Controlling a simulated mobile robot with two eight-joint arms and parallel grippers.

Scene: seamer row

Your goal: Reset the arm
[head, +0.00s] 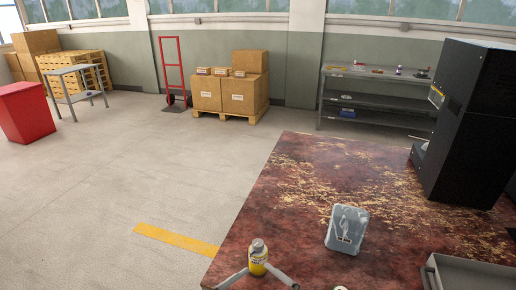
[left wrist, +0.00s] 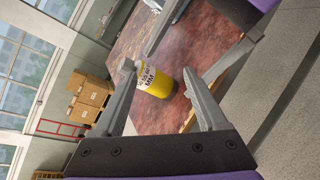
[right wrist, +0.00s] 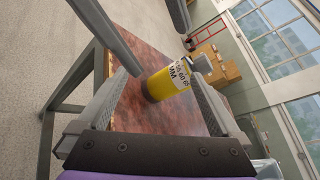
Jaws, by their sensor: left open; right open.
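A yellow can (head: 258,262) with a grey top and a white label is near the front left of the reddish worn tabletop (head: 300,185). It also shows in the left wrist view (left wrist: 157,86) and the right wrist view (right wrist: 166,84). My left gripper (left wrist: 158,68) is open, its fingers spread on either side of the can in its view. My right gripper (right wrist: 160,72) is also open, with the can between its fingers in its view. In the head view, grey fingers flank the can at the bottom edge. I cannot tell whether any finger touches it.
A clear container (head: 347,229) stands on the table, with a grey tray (head: 470,272) at the lower right. A tall black machine (head: 470,125) stands on the right. Cartons on a pallet (head: 232,93), a red hand truck (head: 172,75) and a red bin (head: 26,112) are farther off.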

